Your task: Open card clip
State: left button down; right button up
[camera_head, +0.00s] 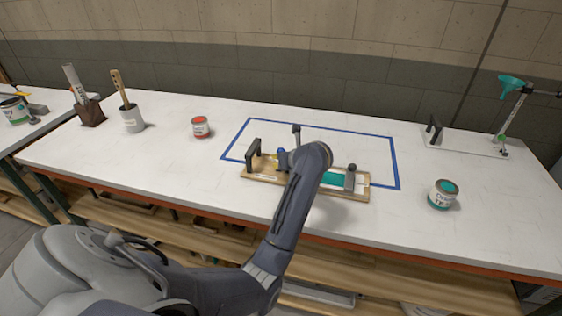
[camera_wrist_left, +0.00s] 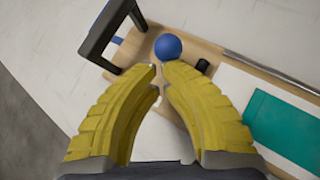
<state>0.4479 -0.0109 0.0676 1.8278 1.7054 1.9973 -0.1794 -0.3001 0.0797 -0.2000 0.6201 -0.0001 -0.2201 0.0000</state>
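A wooden board (camera_head: 258,178) lies on the white table, with a black handle (camera_head: 253,152) at its left end. A white card with a teal block (camera_head: 333,178) lies on it; the teal block (camera_wrist_left: 285,125) shows at the right in the left wrist view. A metal strip (camera_wrist_left: 272,70) runs along the card's edge. A blue ball knob (camera_wrist_left: 168,47) is just past the yellow fingertips of my left gripper (camera_wrist_left: 161,68). The tips are close together with a narrow gap; whether they touch the knob is unclear. My arm hides the board's middle in the head view.
Blue tape (camera_head: 395,165) outlines a rectangle around the board. A red-labelled can (camera_head: 200,127) stands left and a teal-topped can (camera_head: 444,194) right. A cup (camera_head: 132,119) and a dark block (camera_head: 90,112) hold tools at far left. A stand with a teal funnel (camera_head: 511,85) is back right.

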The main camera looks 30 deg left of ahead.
pick_arm(q)
jog(key=shift+s+a+n+t+h, duration=0.25)
jog(key=shift+a+h, duration=0.25)
jog(key=shift+h, duration=0.3)
jog(key=shift+s+a+n+t+h, duration=0.1)
jog(key=shift+a+n+h, duration=0.35)
jog(key=shift+h, duration=0.35)
dwell(1.1)
jog(key=shift+s+a, duration=0.1)
jog(key=shift+a, duration=0.2)
dwell(2.1)
jog(key=shift+r, duration=0.2)
